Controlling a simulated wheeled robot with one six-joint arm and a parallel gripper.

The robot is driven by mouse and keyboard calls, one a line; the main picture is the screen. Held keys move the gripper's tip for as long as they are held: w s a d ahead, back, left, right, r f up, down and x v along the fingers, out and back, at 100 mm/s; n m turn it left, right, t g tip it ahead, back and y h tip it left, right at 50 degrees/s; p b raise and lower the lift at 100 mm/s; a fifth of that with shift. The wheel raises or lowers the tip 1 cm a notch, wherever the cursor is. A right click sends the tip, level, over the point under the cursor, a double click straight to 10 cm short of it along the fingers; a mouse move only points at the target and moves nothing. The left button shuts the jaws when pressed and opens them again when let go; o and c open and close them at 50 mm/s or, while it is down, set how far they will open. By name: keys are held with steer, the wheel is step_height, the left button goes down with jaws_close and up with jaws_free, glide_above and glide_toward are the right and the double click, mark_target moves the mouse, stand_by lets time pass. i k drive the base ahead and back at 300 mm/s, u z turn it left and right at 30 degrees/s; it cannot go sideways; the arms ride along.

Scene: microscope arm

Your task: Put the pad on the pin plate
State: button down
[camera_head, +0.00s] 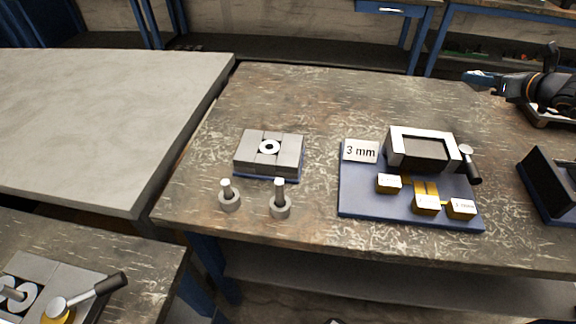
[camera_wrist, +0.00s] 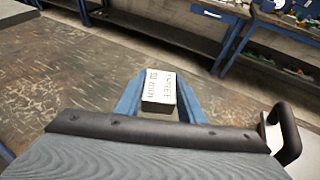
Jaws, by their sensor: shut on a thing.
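My gripper (camera_head: 478,79) is at the upper right of the head view, over the far right of the workbench. In the wrist view its two blue fingers are shut on the pad (camera_wrist: 158,92), a small pale block with dark print on top, held above the brown bench. I cannot tell which of these is the pin plate.
A blue board (camera_head: 360,201) carries a "3 mm" label (camera_head: 361,151), a grey frame (camera_head: 440,138) and several yellow blocks. A black box (camera_head: 553,178) stands at the right. A lever fixture (camera_head: 84,296) is at the lower left. The bench's far left is clear.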

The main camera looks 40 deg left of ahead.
mark_target(38, 302)
steer(key=u, duration=0.75)
steer(key=k, duration=0.75)
steer(key=u, duration=1.2)
steer(key=k, duration=0.5)
steer(key=u, duration=0.3)
